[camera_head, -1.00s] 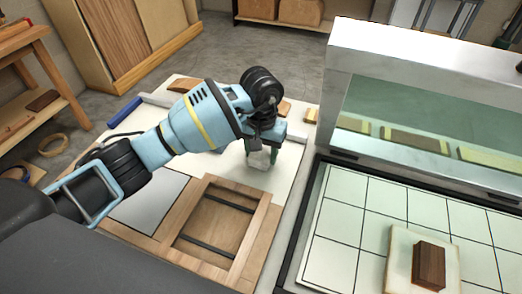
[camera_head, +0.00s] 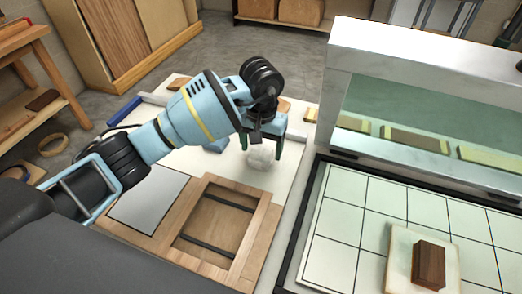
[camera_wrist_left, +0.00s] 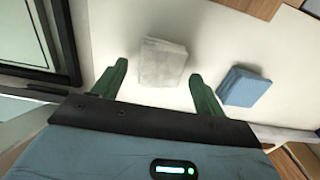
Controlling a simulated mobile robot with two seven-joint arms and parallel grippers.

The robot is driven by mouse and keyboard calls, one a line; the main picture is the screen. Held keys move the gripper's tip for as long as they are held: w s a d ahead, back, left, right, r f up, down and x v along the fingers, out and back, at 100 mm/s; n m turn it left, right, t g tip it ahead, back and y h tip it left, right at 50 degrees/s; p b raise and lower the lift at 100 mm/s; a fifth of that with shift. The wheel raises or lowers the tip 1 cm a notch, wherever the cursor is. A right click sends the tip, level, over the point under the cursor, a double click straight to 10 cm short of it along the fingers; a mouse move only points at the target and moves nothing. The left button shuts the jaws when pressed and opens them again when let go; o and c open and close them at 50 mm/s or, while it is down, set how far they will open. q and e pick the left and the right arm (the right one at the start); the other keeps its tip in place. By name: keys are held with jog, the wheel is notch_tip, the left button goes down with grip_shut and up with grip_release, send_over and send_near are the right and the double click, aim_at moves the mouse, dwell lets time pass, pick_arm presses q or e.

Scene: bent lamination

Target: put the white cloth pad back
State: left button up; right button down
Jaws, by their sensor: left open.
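The white cloth pad (camera_head: 262,157) lies on the white board (camera_head: 283,180), below my left gripper. It also shows in the left wrist view (camera_wrist_left: 163,62) as a pale, square, folded pad. My left gripper (camera_head: 261,152) is open, with its green fingertips to either side of the pad's near edge in the wrist view (camera_wrist_left: 155,82). The pad looks apart from both fingers, and I see no grip on it. My right gripper is not in view.
A blue pad (camera_wrist_left: 243,87) lies beside the white pad, also partly visible in the head view (camera_head: 216,145). A wooden frame (camera_head: 256,254) and grey sheet (camera_head: 147,199) are nearer. A gridded bed (camera_head: 330,245) with a dark wood block (camera_head: 428,266) is at right.

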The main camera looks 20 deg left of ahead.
aim_at(261, 153)
pick_arm(q)
notch_tip(261, 153, up, 10)
dwell(0.4)
jog(key=shift+s, duration=0.1)
